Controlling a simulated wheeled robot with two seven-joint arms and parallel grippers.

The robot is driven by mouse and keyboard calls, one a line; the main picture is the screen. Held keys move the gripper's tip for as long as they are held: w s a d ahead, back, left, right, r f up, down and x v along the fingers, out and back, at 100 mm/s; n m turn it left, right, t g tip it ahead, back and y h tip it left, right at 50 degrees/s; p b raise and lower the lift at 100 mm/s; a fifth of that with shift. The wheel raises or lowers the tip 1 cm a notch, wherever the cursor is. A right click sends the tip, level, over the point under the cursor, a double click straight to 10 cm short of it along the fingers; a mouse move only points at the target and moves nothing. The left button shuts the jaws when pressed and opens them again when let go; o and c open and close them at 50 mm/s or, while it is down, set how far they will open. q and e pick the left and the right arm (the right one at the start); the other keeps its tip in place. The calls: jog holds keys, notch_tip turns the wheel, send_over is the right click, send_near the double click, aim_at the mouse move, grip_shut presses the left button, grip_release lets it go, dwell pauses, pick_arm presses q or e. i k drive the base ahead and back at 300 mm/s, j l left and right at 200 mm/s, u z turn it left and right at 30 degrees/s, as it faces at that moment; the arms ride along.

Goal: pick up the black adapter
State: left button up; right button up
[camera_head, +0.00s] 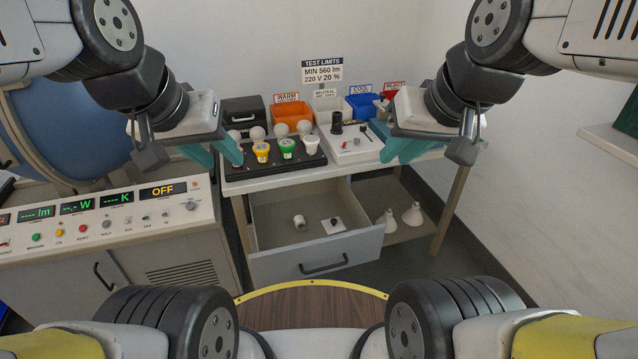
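A small black piece with a white square base (333,225) lies in the open drawer, beside a small white cylindrical piece (299,222). A black upright piece (336,122) also stands on the white test box on the table. I cannot tell for certain which of these black pieces is the adapter. My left gripper (222,160), with teal fingers, hangs at the left end of the black bulb tray, empty and with its fingers apart. My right gripper (397,157) hangs at the right of the white test box, empty, with its fingers seemingly apart.
The drawer (315,262) is pulled out below the table. The black tray (275,170) holds several bulbs. Orange (291,113), blue (362,106) and other bins stand behind. Two white lamps (411,215) rest on the lower shelf. A metering console (110,232) stands left.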

aim_at(337, 116)
jog(key=i+l+u, duration=0.25)
jog(key=l+u, duration=0.2)
jog(key=i+l+u, duration=0.1)
jog(key=l+u, duration=0.35)
jog(key=l, duration=0.25)
jog(key=l+u, duration=0.45)
jog(key=l, duration=0.2)
